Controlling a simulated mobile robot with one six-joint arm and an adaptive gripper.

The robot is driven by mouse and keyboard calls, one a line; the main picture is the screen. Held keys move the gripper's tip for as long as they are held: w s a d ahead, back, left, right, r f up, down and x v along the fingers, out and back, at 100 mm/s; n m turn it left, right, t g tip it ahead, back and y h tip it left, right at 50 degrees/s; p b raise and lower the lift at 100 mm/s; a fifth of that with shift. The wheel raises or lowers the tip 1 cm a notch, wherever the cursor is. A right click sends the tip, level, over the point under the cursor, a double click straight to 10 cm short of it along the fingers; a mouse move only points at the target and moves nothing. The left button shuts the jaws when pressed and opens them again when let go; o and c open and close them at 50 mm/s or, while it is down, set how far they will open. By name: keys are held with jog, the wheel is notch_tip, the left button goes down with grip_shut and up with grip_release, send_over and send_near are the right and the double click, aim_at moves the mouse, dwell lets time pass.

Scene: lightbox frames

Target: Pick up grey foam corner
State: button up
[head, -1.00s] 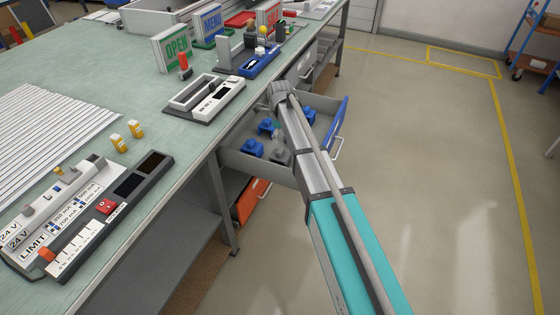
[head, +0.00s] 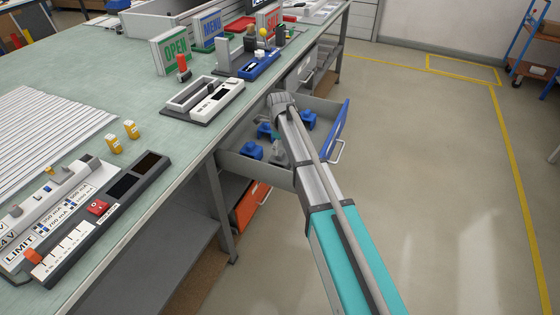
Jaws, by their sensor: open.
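An open grey drawer (head: 243,168) with a blue front hangs out below the bench. Inside, a small grey piece (head: 277,151), which looks like the grey foam corner, lies just left of my arm and is partly covered by it. Blue pieces of similar size lie around it, one at the left (head: 252,150) and one at the right (head: 309,119). My arm reaches over the drawer from the lower right. My gripper (head: 281,103) is at its far end, above the drawer; its fingers are too small and hidden to make out. No piece shows lifted.
The green bench top (head: 110,90) runs along the left, with a grey device (head: 203,100) near its edge above the drawer. The drawer's blue front (head: 338,132) and side walls surround the pieces. An orange bin (head: 250,205) sits below.

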aim_at(280, 152)
jog(key=shift+f, duration=0.15)
jog(key=shift+s+d+f+b, duration=0.1)
jog(key=shift+s+f+b, duration=0.05)
jog(key=shift+f+b, duration=2.45)
jog(key=shift+r, duration=0.15)
jog(key=c, duration=0.5)
